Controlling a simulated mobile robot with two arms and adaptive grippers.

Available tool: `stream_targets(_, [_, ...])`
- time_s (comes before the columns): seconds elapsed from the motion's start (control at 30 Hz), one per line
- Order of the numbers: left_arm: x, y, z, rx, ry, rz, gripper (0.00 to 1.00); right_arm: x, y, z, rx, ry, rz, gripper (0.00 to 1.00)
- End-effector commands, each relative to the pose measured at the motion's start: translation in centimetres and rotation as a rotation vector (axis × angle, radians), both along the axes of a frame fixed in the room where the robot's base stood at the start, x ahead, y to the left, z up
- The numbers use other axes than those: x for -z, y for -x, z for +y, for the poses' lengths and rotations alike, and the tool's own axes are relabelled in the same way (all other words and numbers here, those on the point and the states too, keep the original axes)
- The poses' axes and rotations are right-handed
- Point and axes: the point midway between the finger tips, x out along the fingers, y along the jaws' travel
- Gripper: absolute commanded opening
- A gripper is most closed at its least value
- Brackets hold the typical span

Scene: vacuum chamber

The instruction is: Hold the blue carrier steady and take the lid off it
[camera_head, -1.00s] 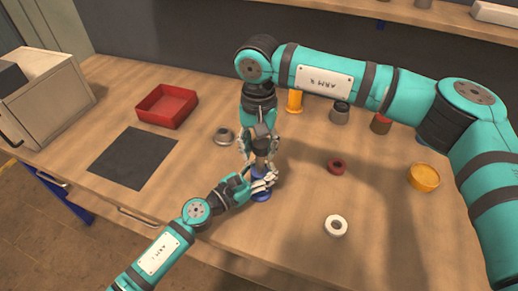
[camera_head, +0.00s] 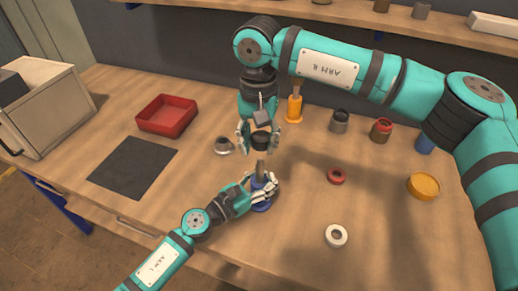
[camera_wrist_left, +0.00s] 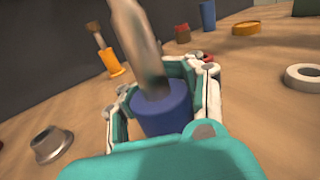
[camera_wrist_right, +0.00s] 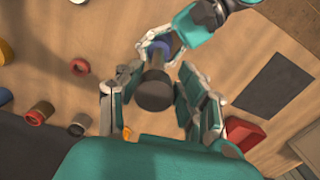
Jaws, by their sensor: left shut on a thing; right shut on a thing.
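The blue carrier (camera_head: 262,207) stands upright on the bench. My left gripper (camera_head: 263,189) is shut around it. In the left wrist view the carrier (camera_wrist_left: 163,108) sits between the fingers, and a grey-brown rod (camera_wrist_left: 138,45) rises from it. The rod (camera_head: 260,168) also shows in the head view. My right gripper (camera_head: 260,138) is shut on a dark round lid (camera_head: 260,142), directly above the rod and apart from the carrier. In the right wrist view the dark lid (camera_wrist_right: 154,91) is between the fingers, with the blue carrier (camera_wrist_right: 155,46) beyond it.
A grey flanged part (camera_head: 223,146) lies just left of my right gripper. A red ring (camera_head: 337,176), a white ring (camera_head: 336,235) and an orange dish (camera_head: 423,186) lie to the right. A red tray (camera_head: 166,115) and black mat (camera_head: 133,167) are left. An orange post (camera_head: 294,108) stands behind.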

Motion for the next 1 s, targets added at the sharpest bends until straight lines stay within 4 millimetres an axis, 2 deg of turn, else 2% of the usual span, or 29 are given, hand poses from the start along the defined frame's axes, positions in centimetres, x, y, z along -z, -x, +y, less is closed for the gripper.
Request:
stream_targets(0.17, [0.2, 0.1, 0.0, 0.002, -0.002, 0.004, 0.0, -0.1, 0.0, 0.0, -0.001, 0.001, 0.002, 0.0])
stream_targets(0.2, [0.2, 0.1, 0.0, 0.002, -0.002, 0.004, 0.19, -0.1, 0.0, 0.0, -0.001, 0.001, 0.002, 0.0])
stream_targets(0.57, [0.1, 0.0, 0.0, 0.0, 0.0, 0.001, 0.65, -0.1, 0.0, 0.0, -0.001, 0.001, 0.001, 0.0])
stream_targets(0.87, [0.1, 0.2, 0.2, 0.0, -0.001, 0.001, 0.65, -0.1, 0.0, 0.0, -0.001, 0.001, 0.001, 0.0])
stream_targets(1.0, [0.2, 1.3, 1.3, 0.0, -0.002, 0.003, 0.65, -0.1, 0.0, 0.0, -0.001, 0.001, 0.001, 0.0])
